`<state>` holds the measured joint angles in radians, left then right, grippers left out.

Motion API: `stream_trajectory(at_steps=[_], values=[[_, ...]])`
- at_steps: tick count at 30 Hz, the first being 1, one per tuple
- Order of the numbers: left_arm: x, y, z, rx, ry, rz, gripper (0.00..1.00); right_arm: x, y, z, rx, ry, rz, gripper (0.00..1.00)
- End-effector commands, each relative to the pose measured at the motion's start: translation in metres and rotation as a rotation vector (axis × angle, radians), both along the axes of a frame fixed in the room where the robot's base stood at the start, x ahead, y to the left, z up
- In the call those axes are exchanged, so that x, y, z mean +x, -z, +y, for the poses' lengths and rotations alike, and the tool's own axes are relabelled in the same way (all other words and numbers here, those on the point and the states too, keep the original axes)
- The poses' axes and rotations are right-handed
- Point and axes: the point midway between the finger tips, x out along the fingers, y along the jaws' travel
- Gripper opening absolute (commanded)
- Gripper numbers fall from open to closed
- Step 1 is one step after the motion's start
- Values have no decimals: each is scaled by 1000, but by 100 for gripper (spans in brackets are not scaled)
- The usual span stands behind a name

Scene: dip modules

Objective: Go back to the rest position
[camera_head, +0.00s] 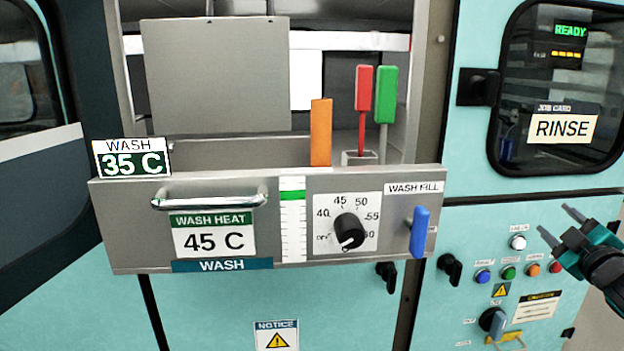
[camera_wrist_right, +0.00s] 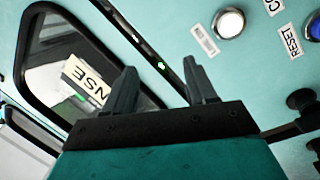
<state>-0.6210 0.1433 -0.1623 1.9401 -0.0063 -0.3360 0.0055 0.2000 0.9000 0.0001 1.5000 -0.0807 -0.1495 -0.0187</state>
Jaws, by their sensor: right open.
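My right gripper (camera_head: 560,223) is at the right edge of the head view, in front of the teal panel with the buttons. Its two fingers are apart with nothing between them. In the right wrist view the open fingers (camera_wrist_right: 160,82) point at the teal panel, with the dark window and its RINSE card (camera_wrist_right: 88,82) to the left and a white button (camera_wrist_right: 229,22) to the upper right. My left gripper is in neither view.
The grey WASH drawer (camera_head: 130,225) juts out at the left, with a handle, a black dial (camera_head: 348,231) and a blue lever (camera_head: 419,231). Orange (camera_head: 321,132), red (camera_head: 363,90) and green (camera_head: 386,95) paddles stand behind its front.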

Motion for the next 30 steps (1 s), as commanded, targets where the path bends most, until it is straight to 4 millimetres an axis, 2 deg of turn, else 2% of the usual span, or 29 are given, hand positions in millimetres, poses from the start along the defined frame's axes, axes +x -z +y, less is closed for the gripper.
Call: stream_trajectory(at_steps=[3, 6, 11, 14, 18, 21, 24, 27, 30], values=[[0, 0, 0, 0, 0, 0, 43, -7, 26, -27, 140, 145, 107, 56], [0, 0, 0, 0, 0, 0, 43, -15, 87, 17, 196, 83, 180, 56], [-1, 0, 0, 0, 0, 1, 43, -44, 168, 84, 302, 8, 289, 56], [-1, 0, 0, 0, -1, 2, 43, -74, 217, 133, 389, -36, 362, 56], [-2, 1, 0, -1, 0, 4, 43, -129, 276, 205, 535, -83, 464, 56], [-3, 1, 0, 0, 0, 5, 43, -175, 304, 257, 654, -100, 528, 56], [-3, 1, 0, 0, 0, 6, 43, -219, 321, 303, 774, -102, 580, 56], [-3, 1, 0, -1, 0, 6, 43, -253, 326, 337, 876, -92, 615, 56], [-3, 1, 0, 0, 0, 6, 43, -274, 326, 356, 938, -79, 633, 56]])
